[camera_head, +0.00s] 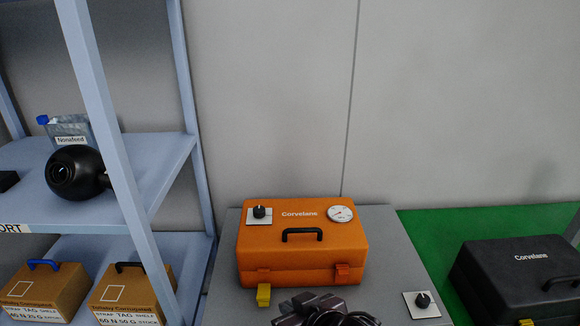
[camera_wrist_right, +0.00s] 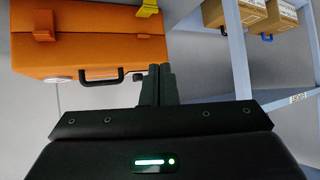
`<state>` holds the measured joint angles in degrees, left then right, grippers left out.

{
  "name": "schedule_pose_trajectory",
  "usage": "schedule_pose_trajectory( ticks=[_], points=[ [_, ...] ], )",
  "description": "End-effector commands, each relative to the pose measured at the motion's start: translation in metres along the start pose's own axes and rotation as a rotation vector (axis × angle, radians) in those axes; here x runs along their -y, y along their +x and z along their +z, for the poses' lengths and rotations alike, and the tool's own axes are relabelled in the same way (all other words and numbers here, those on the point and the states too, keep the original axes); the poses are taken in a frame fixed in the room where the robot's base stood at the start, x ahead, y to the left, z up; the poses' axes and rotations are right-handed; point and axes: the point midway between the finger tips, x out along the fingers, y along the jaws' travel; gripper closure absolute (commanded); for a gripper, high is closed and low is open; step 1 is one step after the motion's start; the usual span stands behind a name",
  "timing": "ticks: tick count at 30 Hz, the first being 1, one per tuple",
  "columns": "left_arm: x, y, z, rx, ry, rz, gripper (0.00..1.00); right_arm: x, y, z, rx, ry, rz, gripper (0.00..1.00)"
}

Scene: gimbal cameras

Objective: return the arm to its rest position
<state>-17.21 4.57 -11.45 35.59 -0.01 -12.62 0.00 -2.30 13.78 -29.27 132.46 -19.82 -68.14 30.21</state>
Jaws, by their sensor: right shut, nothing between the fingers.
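My right gripper (camera_head: 310,304) shows at the bottom edge of the head view, in front of the orange case (camera_head: 302,262). Part of it is cut off by the picture's edge. In the right wrist view its two fingers (camera_wrist_right: 159,76) are together with nothing between them. They appear beside the orange case (camera_wrist_right: 85,50) and its black handle, and I cannot tell the gap in depth. My left gripper is not in view.
The orange case stands on a grey surface (camera_head: 398,262), with a yellow tab (camera_head: 263,295) at its front. A black knob (camera_head: 422,300) is at right. A dark case (camera_head: 520,276) stands on green. A blue-grey shelf (camera_head: 160,170) rises at left.

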Motion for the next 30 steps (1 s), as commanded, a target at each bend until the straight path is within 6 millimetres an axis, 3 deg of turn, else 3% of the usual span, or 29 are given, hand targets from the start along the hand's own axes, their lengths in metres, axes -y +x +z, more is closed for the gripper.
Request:
schedule_pose_trajectory(
  ticks=[1,3,6,12,18,26,30],
  points=[
    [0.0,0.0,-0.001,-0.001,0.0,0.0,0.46,-0.022,-0.006,0.026,0.073,0.05,0.054,1.0],
    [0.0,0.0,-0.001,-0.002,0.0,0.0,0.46,-0.048,-0.016,0.057,0.166,0.091,0.118,1.0],
    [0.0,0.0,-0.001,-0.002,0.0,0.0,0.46,-0.074,-0.032,0.096,0.283,0.134,0.179,1.0],
    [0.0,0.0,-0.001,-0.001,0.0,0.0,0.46,-0.103,-0.065,0.159,0.473,0.196,0.245,1.0],
    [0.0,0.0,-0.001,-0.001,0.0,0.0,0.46,-0.117,-0.098,0.21,0.635,0.245,0.276,1.0],
    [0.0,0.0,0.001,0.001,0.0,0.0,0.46,-0.126,-0.033,0.263,0.653,0.241,0.264,1.0],
    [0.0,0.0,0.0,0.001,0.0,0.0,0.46,-0.129,0.001,0.306,0.672,0.242,0.258,1.0]
  ],
)
